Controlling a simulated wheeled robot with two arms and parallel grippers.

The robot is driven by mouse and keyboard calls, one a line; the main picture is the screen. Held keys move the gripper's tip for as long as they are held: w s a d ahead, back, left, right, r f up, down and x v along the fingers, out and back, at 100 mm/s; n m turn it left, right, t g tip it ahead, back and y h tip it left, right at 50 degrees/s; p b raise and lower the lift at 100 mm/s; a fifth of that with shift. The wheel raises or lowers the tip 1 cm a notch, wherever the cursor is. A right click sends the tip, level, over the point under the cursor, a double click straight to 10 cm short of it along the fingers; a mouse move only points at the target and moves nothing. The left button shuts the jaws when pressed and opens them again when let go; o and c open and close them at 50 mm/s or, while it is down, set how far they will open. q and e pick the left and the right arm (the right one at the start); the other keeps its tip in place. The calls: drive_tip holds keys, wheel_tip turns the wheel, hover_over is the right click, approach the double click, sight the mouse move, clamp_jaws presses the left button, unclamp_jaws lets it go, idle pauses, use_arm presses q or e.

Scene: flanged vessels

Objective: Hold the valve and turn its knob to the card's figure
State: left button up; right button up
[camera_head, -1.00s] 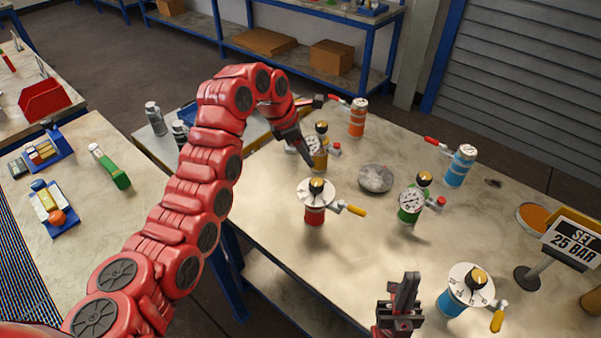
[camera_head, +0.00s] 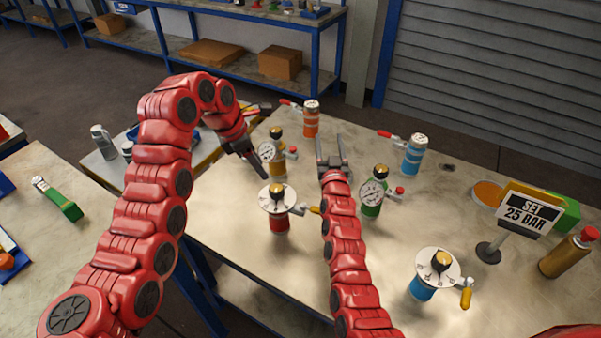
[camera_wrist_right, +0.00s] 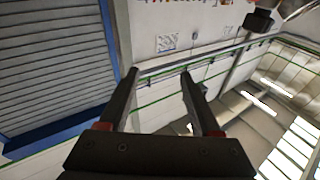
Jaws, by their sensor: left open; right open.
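The card (camera_head: 528,212) reads SET 25 BAR and stands at the right of the bench. Several valves stand upright: a red one (camera_head: 279,222) with white dial and gold-topped knob, a blue one (camera_head: 422,288) with a similar dial, a green one (camera_head: 371,209) with a gauge, and a yellow one (camera_head: 277,168) with a gauge. My left gripper (camera_head: 260,172) is open, pointing down beside the yellow valve and above-left of the red one. My right gripper (camera_head: 331,150) is open and empty, beyond the red and green valves; its wrist view (camera_wrist_right: 160,95) shows nothing between the fingers.
Orange (camera_head: 311,120) and blue (camera_head: 414,157) canisters with red levers stand at the back. The bench front left of the blue dial valve is mostly clear.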

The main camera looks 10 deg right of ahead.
drive_tip(key=w+a+n+g+y, duration=0.4)
drive_tip(key=w+a+g, duration=0.15)
drive_tip(key=a, duration=0.25)
drive_tip(key=s+a+n+g+y, duration=0.2)
drive_tip(key=s+a+n+g, duration=0.15)
drive_tip(key=a+g, duration=0.2)
drive_tip(key=s+d+r+n+g+h, duration=0.1)
drive_tip(key=s+d+n+g+h, duration=0.15)
drive_tip(key=s+g, duration=0.4)
drive_tip(key=s+d+r+n+g+h, duration=0.1)
drive_tip(key=s+r+n+g+h, duration=0.15)
drive_tip(key=s, duration=0.75)
drive_tip(key=shift+n, duration=0.45)
drive_tip(key=f, duration=1.7)
drive_tip(key=shift+s+d+f, duration=0.1)
drive_tip(key=shift+s+f, duration=0.1)
drive_tip(key=shift+f, duration=0.2)
clamp_jaws()
